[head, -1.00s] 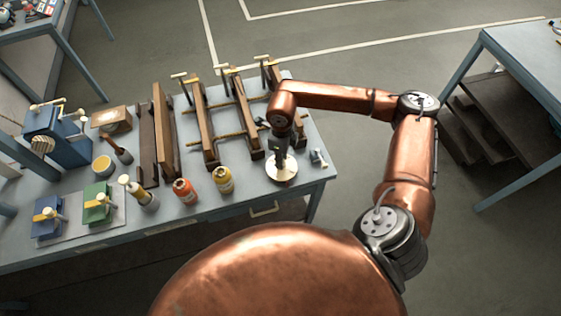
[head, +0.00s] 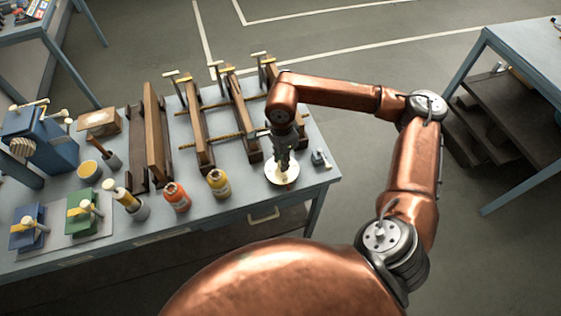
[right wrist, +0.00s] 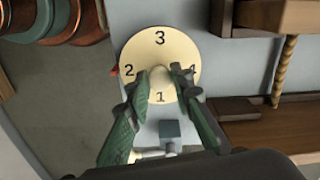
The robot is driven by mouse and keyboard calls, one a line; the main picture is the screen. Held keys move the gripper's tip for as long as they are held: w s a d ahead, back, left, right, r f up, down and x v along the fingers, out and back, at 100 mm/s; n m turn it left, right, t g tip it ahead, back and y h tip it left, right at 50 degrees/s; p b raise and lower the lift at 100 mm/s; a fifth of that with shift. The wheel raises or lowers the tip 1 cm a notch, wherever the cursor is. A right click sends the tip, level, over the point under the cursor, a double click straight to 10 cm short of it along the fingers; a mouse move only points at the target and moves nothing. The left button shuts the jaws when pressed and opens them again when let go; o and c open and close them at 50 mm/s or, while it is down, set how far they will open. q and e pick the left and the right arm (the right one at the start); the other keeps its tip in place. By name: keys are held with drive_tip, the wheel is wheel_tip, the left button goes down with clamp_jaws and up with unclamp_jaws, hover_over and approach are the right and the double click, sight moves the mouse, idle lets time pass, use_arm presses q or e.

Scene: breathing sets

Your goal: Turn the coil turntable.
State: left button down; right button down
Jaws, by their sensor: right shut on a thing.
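The coil turntable (head: 283,177) is a round cream disc near the right end of the workbench. In the right wrist view its face (right wrist: 143,48) shows 3 at the top, 2 at left, 1 at the bottom and a partly covered 4 at right. A pale round knob (right wrist: 161,88) stands at its centre. My right gripper (head: 283,164) points down over the disc. In the right wrist view its two green fingers (right wrist: 161,76) are shut on the knob, one on each side. My left gripper is out of view.
A small blue-grey block with a pale rod (head: 320,159) stands right of the disc. Wooden clamp frames (head: 197,138) stand behind and left. A yellow bottle (head: 219,184) and an orange bottle (head: 177,197) stand left.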

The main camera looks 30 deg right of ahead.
drive_tip(key=shift+n, duration=0.4)
drive_tip(key=c, duration=1.7)
unclamp_jaws()
wheel_tip(320, 180, up, 12)
